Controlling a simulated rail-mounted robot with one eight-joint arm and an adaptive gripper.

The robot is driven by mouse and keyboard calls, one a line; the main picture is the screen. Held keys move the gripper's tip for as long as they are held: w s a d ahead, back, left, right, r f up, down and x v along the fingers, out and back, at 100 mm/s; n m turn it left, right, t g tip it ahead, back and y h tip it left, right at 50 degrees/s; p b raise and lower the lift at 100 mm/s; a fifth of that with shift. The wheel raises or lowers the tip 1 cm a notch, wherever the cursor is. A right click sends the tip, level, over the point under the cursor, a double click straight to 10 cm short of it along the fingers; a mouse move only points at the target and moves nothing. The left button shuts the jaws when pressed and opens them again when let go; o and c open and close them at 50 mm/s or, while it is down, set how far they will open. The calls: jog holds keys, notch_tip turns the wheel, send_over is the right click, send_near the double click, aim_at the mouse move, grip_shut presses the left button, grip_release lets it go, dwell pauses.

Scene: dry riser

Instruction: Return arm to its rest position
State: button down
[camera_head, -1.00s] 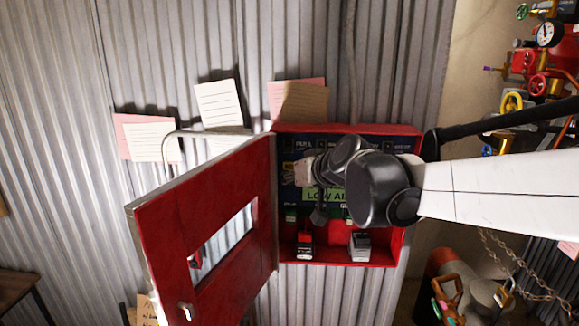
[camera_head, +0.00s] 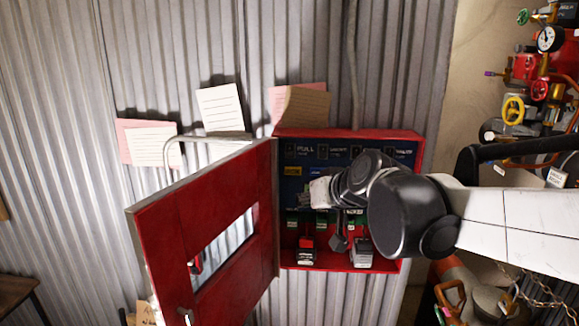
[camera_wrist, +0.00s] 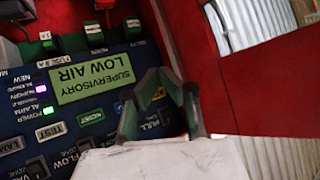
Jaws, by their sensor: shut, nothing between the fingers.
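My gripper (camera_wrist: 160,95) shows in the wrist view with its dark fingers shut and empty, in front of the blue control panel (camera_wrist: 105,120). The panel carries a green "SUPERVISORY LOW AIR" display (camera_wrist: 95,78), lit purple and green lamps, and labelled buttons such as TEST and RESET. I cannot tell how far the fingers stand from the panel. In the head view my arm reaches in from the right, and its wrist partly hides the panel inside the open red cabinet (camera_head: 345,133).
The cabinet's red door (camera_head: 225,190) stands open to the left. Small devices (camera_head: 362,252) sit on the cabinet floor. Paper notes (camera_head: 220,108) hang on the corrugated wall. Red piping with valves and a gauge (camera_head: 548,39) stands at the right, near my arm.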

jog(key=s+d+f+m+g+h+b, duration=0.1)
jog(key=s+d+f+h, duration=0.1)
jog(key=s+d+f, duration=0.3)
jog(key=s+d+f+m+g+h+b, duration=0.1)
jog(key=s+d+f, duration=0.4)
jog(key=s, duration=0.6)
jog(key=s+d+f+m+h+b, duration=0.1)
jog(key=s+d+f+h+b, duration=0.1)
jog(key=s+d+f, duration=0.4)
jog(key=s, duration=0.2)
jog(key=shift+s+d+g+h, duration=0.2)
jog(key=shift+s+g+h, duration=0.1)
jog(key=shift+s+g, duration=0.1)
